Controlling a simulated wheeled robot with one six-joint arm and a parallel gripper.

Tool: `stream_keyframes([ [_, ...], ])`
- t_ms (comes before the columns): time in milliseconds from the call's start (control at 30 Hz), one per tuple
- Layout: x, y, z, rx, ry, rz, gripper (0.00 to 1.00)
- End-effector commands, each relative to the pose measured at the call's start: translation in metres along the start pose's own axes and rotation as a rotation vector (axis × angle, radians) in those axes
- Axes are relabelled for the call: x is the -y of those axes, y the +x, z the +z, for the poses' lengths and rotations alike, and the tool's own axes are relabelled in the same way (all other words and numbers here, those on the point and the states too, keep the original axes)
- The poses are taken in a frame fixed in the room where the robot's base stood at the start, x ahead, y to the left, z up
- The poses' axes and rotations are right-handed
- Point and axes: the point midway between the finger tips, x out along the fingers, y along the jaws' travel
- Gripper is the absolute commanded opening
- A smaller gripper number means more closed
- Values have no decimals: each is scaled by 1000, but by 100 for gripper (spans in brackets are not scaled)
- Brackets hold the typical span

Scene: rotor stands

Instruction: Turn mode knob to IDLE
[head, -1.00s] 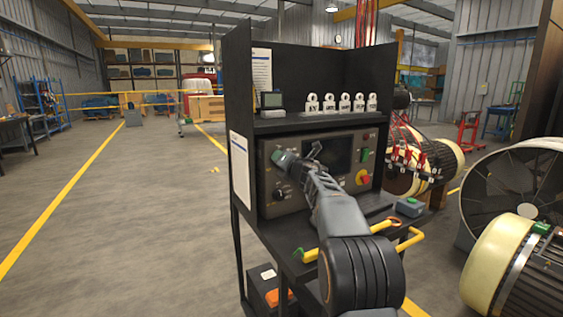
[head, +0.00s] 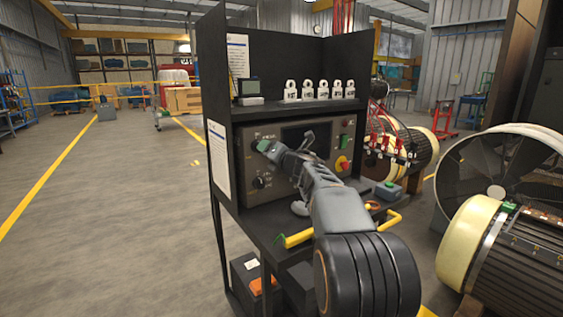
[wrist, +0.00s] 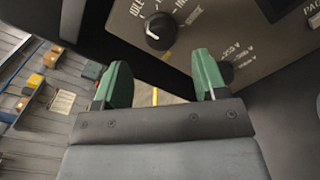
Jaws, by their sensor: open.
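The mode knob (wrist: 160,32) is round and black with a pale pointer mark. It sits on the grey control panel (head: 300,187), and the word IDLE is printed beside it in the wrist view. I cannot tell for sure which label its pointer meets. My gripper (wrist: 160,78) has green fingertips set wide apart with nothing between them. The knob lies beyond the fingertips, apart from them in the wrist view. In the head view my gripper (head: 264,146) is in front of the panel's upper left and covers much of the knob area.
A second black knob (head: 258,183) with voltage labels sits lower on the panel; the right fingertip overlaps it in the wrist view (wrist: 227,72). A red button (head: 344,166) is at the panel's right. Several white padlock-shaped tags (head: 322,90) stand on the shelf above. Yellow handles (head: 300,238) edge the bench.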

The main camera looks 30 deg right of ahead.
Motion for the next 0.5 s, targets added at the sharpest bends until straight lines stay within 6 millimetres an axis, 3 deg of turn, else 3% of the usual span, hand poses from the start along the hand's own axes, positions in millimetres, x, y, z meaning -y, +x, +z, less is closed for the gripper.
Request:
stream_keyframes([
  [200, 0, -42, 1, 2, 0, 0, 65],
  [500, -1, -68, 0, 0, 0, 1, 65],
])
